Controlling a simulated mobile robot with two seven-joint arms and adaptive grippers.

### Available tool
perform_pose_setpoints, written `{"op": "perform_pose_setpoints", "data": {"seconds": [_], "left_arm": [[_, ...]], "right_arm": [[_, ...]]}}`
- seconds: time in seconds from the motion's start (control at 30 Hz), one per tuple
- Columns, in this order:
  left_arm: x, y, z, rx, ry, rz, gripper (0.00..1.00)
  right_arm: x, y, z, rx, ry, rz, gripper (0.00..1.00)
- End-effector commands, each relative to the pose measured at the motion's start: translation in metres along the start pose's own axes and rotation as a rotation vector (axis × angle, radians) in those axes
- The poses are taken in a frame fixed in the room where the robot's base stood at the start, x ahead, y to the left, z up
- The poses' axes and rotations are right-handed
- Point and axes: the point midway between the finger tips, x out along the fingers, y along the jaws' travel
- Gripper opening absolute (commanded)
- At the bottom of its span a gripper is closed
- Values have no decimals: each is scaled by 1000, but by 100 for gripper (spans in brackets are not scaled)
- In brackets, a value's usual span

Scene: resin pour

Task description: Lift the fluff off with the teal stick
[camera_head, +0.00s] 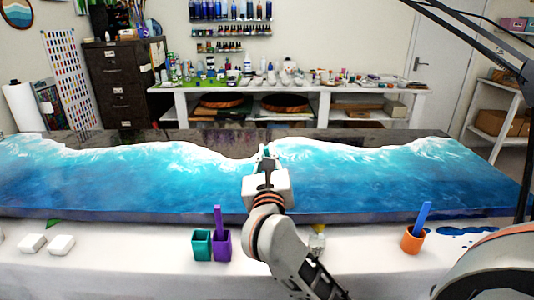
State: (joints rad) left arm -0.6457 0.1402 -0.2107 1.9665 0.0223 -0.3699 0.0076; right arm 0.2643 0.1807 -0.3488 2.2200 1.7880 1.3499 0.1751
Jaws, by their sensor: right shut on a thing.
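My right gripper (265,157) is over the middle of the blue-and-white resin panel (130,180), near the white wave line. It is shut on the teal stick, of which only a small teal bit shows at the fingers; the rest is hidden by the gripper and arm. I cannot tell whether the stick's tip touches the resin. The fluff cannot be made out at this size. The teal cup (201,245) holds no visible stick. My left gripper is not in view.
A purple cup (222,246) with a purple stick stands beside the teal cup. An orange cup (412,240) with a blue stick stands at right, by dark blue spills (465,231). White blocks (61,245) lie at left. A cluttered shelf table stands behind.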

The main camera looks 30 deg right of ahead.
Motion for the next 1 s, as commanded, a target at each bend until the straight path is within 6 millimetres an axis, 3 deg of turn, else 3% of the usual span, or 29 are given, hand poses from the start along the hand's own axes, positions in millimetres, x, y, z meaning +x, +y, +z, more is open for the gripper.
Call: {"op": "perform_pose_setpoints", "data": {"seconds": [0.73, 1.0], "left_arm": [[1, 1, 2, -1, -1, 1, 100], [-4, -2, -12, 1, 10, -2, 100]], "right_arm": [[-1, 1, -4, 0, 0, 0, 0], [1, -2, 9, 1, -3, -1, 0]]}}
